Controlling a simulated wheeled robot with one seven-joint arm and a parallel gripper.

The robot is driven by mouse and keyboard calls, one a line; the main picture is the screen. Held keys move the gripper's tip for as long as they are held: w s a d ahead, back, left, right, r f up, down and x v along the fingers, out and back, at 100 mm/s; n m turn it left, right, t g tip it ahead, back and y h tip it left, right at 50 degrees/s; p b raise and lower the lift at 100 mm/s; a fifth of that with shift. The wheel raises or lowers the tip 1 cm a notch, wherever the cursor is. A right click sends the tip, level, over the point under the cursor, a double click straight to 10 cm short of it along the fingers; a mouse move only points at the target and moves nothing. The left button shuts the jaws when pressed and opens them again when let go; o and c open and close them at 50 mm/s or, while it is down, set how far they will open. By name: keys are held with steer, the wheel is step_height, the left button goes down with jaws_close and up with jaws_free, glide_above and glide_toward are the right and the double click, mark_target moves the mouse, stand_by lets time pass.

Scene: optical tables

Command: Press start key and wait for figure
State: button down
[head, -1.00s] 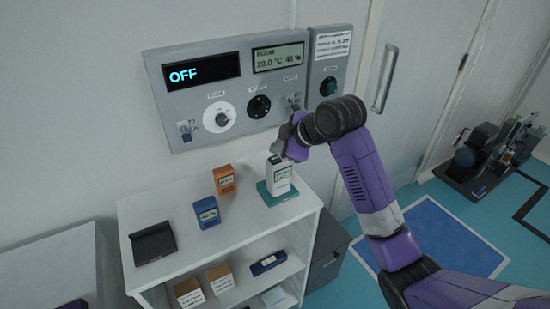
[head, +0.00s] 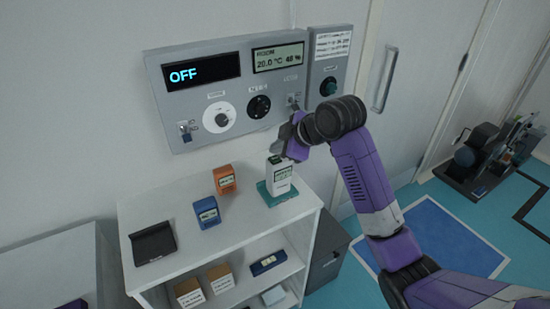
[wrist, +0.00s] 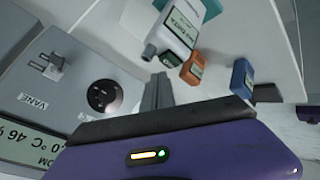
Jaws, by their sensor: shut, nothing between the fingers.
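A white handheld meter (head: 280,177) with a pale green display stands on a teal base (head: 268,193) at the right of the shelf top. In the wrist view the white meter (wrist: 176,28) shows at the top, with a dark green top piece and a grey knob-like end. My gripper (head: 282,146) hangs just above the meter, in front of the wall panel; its fingers (wrist: 158,88) are shut and empty. They look apart from the meter, though the exact gap is hard to tell. I cannot make out a key marked start. The meter's display text is too small to read.
A grey wall panel (head: 210,92) has a display reading OFF, a room display, knobs and switches. An orange box (head: 225,180) and a blue box (head: 207,212) stand left of the meter. A black folded item (head: 152,243) lies at the shelf's left. A door is at the right.

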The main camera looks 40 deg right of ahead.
mark_target(278, 160)
steer(key=shift+f, duration=0.1)
steer(key=shift+f, duration=0.3)
steer(key=shift+f+b, duration=0.45)
steer(key=shift+b, duration=0.05)
stand_by(0.6)
steer(key=shift+r, duration=0.1)
steer(key=shift+r+p, duration=0.75)
steer(key=shift+r, duration=0.15)
step_height(278, 160, up, 5)
steer(key=p, duration=0.4)
stand_by(0.9)
